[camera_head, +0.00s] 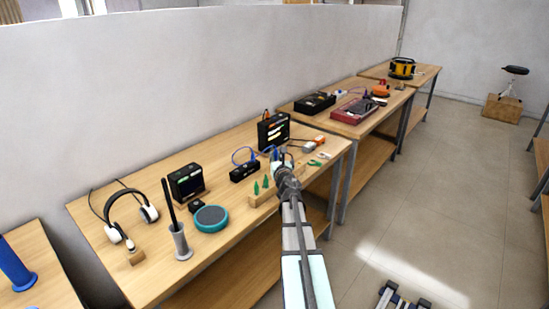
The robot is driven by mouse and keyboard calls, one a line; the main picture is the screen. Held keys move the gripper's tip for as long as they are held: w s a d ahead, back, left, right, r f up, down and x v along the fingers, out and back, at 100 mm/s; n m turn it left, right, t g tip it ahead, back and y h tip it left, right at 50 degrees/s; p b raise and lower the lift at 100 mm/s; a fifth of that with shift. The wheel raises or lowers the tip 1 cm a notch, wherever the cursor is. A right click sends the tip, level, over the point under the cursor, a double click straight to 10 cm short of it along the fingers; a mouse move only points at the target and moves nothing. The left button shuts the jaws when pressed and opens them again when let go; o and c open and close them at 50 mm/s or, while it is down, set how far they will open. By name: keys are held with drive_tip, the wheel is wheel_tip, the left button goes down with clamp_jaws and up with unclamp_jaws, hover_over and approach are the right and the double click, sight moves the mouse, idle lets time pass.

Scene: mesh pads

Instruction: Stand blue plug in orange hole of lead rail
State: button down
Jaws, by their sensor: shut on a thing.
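My gripper (279,164) is over the near bench, shut on a small blue piece that looks like the blue plug (275,154). The gripper covers much of it, and its exact tilt cannot be told. A blue cable arches close to it from a small black box (244,172). The lead rail seems to be the low wooden strip (253,201) at the bench's front edge, with green plugs (265,182) standing on it. My gripper is at the rail's right end, and my arm hides part of that end. The orange hole cannot be made out.
Left on the bench are a teal round speaker (211,218), a grey holder (181,243), headphones (128,214) and a black device (187,184). Behind my gripper stands a black case (273,131). Orange and green items lie to the right. A wall closes the back.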

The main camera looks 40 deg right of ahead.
wheel_tip(320, 180, down, 6)
drive_tip(key=b, duration=0.6)
drive_tip(key=shift+a+r, duration=0.1)
drive_tip(key=shift+f+b, duration=2.1)
drive_tip(key=shift+b, duration=0.4)
idle(1.8)
drive_tip(key=c, duration=1)
unclamp_jaws()
drive_tip(key=shift+r, duration=0.1)
drive_tip(key=v, duration=1.2)
